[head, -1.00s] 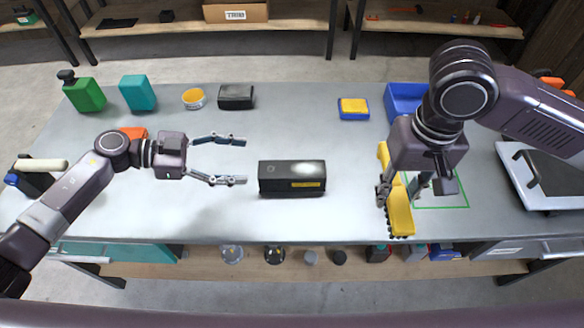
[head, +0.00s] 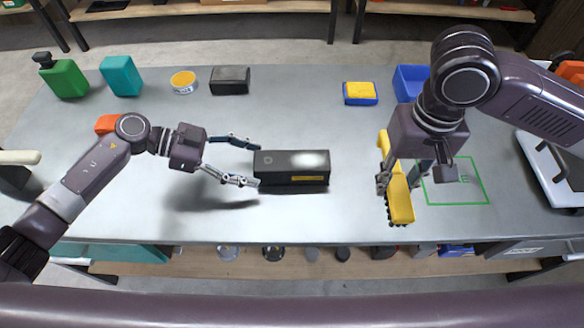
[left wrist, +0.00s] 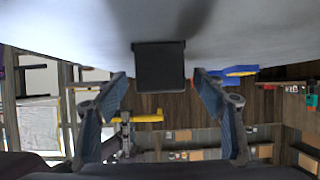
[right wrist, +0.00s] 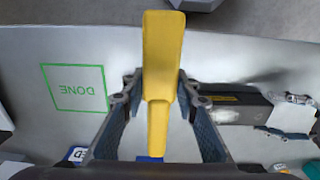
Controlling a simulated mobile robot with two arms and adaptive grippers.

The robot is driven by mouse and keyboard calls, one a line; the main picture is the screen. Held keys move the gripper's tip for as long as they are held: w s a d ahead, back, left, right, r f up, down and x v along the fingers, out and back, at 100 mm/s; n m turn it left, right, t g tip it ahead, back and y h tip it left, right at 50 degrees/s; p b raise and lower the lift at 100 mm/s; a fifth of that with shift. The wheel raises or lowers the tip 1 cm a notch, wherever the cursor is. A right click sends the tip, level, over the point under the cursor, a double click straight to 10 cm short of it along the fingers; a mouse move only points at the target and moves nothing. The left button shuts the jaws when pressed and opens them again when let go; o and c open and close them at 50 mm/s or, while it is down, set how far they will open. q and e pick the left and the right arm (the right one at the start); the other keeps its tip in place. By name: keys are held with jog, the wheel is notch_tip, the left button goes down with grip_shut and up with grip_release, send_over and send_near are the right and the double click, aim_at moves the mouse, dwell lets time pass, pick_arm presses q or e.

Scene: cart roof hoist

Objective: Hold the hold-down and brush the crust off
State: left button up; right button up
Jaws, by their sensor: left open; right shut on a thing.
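The hold-down is a long black block (head: 275,162) lying mid-table, with a pale crust patch (head: 309,160) on its right half and a yellow label on its front. My left gripper (head: 256,164) is open, with its fingertips to either side of the block's left end. The left wrist view shows the block's dark end (left wrist: 160,68) between the spread fingers. My right gripper (head: 399,184) is shut on a yellow brush (head: 400,207), to the right of the block and apart from it. The brush (right wrist: 160,60) also fills the middle of the right wrist view.
A green outlined square (head: 458,204) marked DONE lies right of the brush. A blue-and-yellow sponge (head: 360,92), a blue bin (head: 409,80), a dark box (head: 230,80), a round tin (head: 184,82) and green (head: 65,78) and teal containers (head: 121,76) stand along the back.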

pick_arm(q)
jog(key=shift+x, duration=1.25)
jog(key=shift+r, duration=0.1)
jog(key=c, duration=1.1)
